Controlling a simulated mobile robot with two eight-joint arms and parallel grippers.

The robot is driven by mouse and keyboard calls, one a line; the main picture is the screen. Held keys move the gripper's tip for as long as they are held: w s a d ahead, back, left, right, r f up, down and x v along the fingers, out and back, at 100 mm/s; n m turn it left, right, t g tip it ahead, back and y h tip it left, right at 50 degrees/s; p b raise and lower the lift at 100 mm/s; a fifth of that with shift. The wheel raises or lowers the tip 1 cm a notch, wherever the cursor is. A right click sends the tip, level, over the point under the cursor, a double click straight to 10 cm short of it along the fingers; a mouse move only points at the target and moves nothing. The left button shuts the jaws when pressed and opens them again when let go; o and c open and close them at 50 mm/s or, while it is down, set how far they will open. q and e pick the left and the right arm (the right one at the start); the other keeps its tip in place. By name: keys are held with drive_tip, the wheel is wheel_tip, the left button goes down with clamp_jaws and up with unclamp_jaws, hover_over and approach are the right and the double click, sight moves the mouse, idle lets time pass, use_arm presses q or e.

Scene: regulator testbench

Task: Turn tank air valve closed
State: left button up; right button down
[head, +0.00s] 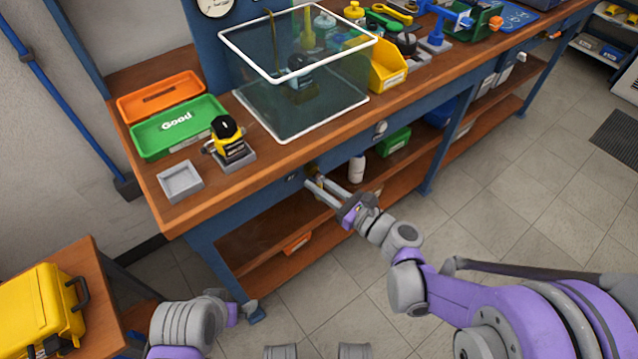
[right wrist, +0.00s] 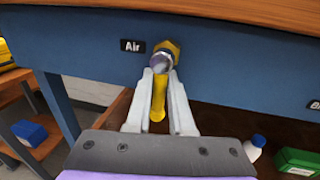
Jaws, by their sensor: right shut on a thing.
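The tank air valve sits on the blue front face of the bench, just right of the "Air" label (right wrist: 132,46). In the right wrist view its brass and silver body (right wrist: 165,56) shows above a yellow lever handle (right wrist: 158,98) that hangs down. My right gripper (head: 312,179) reaches up to it from the front; in the right wrist view its two pale fingers (right wrist: 160,82) are shut on the yellow handle, one on each side. In the head view the fingers largely hide the valve. Part of my left arm shows at the lower left; its fingers are out of view.
A clear tank with a white rim (head: 326,61) stands on the wooden bench above. A yellow and black regulator (head: 232,150), a green "Good" tray (head: 178,127) and a grey tray (head: 180,182) sit to its left. A white bottle (head: 357,168) stands on the shelf below.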

sight(318, 163)
drive_tip(key=shift+d+n, duration=0.1)
drive_tip(key=shift+n, duration=0.2)
drive_tip(key=shift+w+d+r+n+t+h+p, duration=0.1)
drive_tip(key=shift+w+d+r+n+h+p, duration=0.5)
drive_tip(key=shift+n, duration=1.9)
drive_tip(key=shift+s+d+r+n+t+h+p, duration=0.1)
drive_tip(key=shift+r+n+h+p, duration=0.25)
drive_tip(key=shift+n+h+p, duration=1.4)
drive_tip(key=shift+w+d+r+n+t+y+p, duration=0.1)
drive_tip(key=shift+w+d+r+n+y+p, duration=0.3)
drive_tip(key=shift+n, duration=2.85)
drive_tip(key=shift+s, duration=0.1)
drive_tip(key=c, duration=0.8)
unclamp_jaws()
drive_tip(key=shift+r, duration=0.1)
